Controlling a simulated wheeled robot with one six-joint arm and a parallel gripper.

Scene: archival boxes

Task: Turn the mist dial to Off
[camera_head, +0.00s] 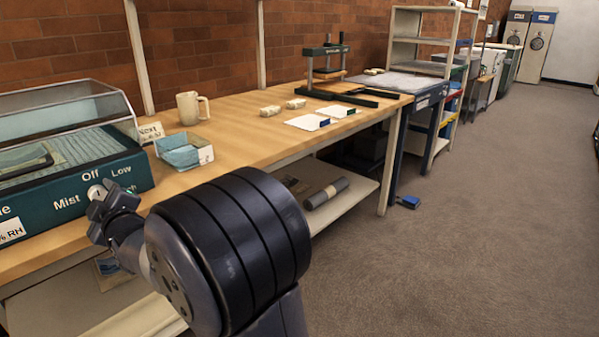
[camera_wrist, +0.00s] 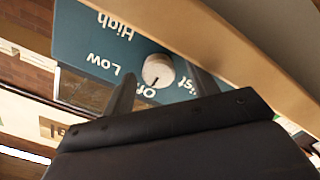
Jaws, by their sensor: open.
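The mist dial (camera_wrist: 158,70) is a pale round knob on the teal front panel of the humidifying case (camera_head: 70,205). Off, Low, High and Mist labels surround it. In the wrist view a dark mark on the knob lies on the side towards the Off label, partly hidden by my gripper. My gripper (camera_wrist: 164,84) is open, with one finger on each side of the dial; I cannot tell whether either touches it. In the head view my gripper (camera_head: 108,203) is at the panel, and the dial (camera_head: 97,191) shows just beyond it.
The case has a clear lid and stands on a wooden bench (camera_head: 245,137). A blue-lined open box (camera_head: 205,155), a mug (camera_head: 188,108) and a small sign (camera_head: 150,132) stand right of it. A press (camera_head: 327,65) is farther back.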

